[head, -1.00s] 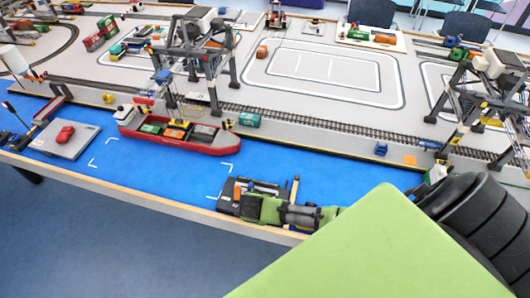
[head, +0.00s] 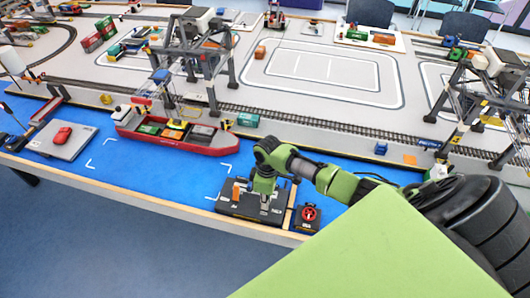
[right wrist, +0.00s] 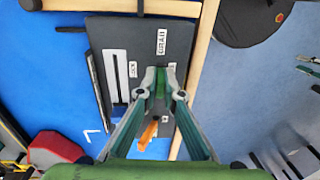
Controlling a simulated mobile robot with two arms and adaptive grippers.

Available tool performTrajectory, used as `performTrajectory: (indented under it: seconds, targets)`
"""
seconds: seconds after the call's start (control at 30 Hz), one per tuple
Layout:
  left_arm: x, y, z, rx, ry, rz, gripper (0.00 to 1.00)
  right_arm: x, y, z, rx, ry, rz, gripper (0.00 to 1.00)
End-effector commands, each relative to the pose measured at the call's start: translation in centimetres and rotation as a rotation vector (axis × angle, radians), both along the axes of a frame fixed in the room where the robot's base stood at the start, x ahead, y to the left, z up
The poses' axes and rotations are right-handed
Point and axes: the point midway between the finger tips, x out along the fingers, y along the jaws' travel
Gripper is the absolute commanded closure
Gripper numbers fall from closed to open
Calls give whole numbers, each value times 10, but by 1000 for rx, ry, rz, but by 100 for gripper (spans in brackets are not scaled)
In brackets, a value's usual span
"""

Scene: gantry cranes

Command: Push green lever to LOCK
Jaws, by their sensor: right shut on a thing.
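A dark control panel (head: 232,209) lies at the front edge of the blue table, and it fills the middle of the right wrist view (right wrist: 180,32). My right gripper (head: 264,204) points down at the panel. In the right wrist view my right gripper (right wrist: 160,92) is shut on the green lever (right wrist: 160,80), which shows between the fingertips and is mostly hidden. An orange lever (head: 236,191) stands on the panel to the left of the gripper. It also shows in the right wrist view (right wrist: 149,132). My left gripper is not in view.
A box with a red knob (head: 309,214) stands right of the panel, beyond a wooden strip (head: 289,212). A red ship (head: 178,137) lies on the blue area behind and left. Gantry cranes stand behind.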

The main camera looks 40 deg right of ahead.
Motion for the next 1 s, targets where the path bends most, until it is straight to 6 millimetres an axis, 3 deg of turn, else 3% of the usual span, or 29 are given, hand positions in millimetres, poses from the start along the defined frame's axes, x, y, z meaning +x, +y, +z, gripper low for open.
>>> performTrajectory:
  seconds: [0.3,0.5,1.0]
  targets:
    - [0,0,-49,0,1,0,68,9,-9,-9,188,157,-4,100]
    - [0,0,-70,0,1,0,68,10,-11,-9,264,224,-1,100]
    - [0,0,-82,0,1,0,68,10,-13,-5,314,273,1,100]
